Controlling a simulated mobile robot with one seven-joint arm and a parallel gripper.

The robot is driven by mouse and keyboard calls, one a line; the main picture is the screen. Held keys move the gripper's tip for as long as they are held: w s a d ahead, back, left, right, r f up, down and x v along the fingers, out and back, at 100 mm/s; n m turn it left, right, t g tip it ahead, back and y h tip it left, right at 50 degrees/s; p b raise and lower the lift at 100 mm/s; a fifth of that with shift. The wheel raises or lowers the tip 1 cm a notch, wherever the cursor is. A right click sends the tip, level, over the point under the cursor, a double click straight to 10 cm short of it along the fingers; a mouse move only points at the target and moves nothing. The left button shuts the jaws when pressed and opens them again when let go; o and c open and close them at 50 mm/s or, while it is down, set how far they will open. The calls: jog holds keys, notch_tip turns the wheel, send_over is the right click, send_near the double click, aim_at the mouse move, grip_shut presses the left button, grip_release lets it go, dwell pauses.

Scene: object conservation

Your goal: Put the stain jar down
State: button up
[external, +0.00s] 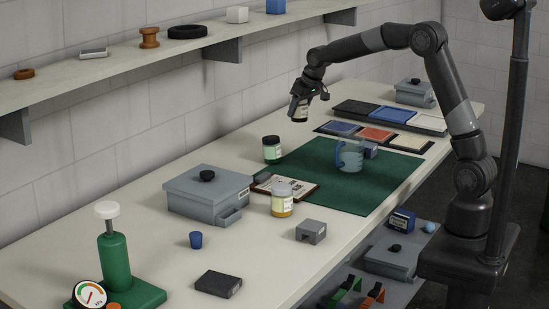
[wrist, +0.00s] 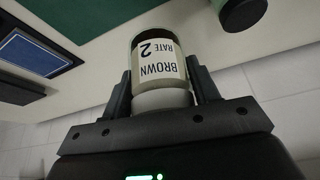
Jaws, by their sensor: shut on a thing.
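My gripper (external: 306,97) is shut on a jar (external: 299,109) with a pale label and holds it above the far part of the bench. In the wrist view the jar (wrist: 159,62) sits between the two fingers (wrist: 160,92), and its label reads "BROWN RATE 2" upside down. Its white lid is at the finger end nearest the camera. The jar appears clear of the bench top (external: 262,118) below it.
A green-labelled jar (external: 272,150) and a yellow jar (external: 282,200) stand near the green mat (external: 370,194). Colored trays (external: 376,134) lie to the right. A wall shelf (external: 120,64) runs at left. Bare bench shows left of the trays.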

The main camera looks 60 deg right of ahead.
jog(key=s+d, duration=0.4)
jog(key=d, duration=0.7)
jog(key=shift+t, duration=0.3)
jog(key=shift+w+a+f, duration=1.15)
jog(key=shift+a+f, duration=0.3)
jog(key=shift+f, duration=0.3)
jog(key=shift+w+a+f, duration=1.15)
jog(key=shift+a+f, duration=0.25)
jog(key=shift+f, duration=0.35)
jog(key=shift+w+a+f, duration=1.15)
jog(key=shift+a+f, duration=0.3)
jog(key=shift+f, duration=0.3)
jog(key=shift+f, duration=0.35)
jog(key=o, duration=1.1)
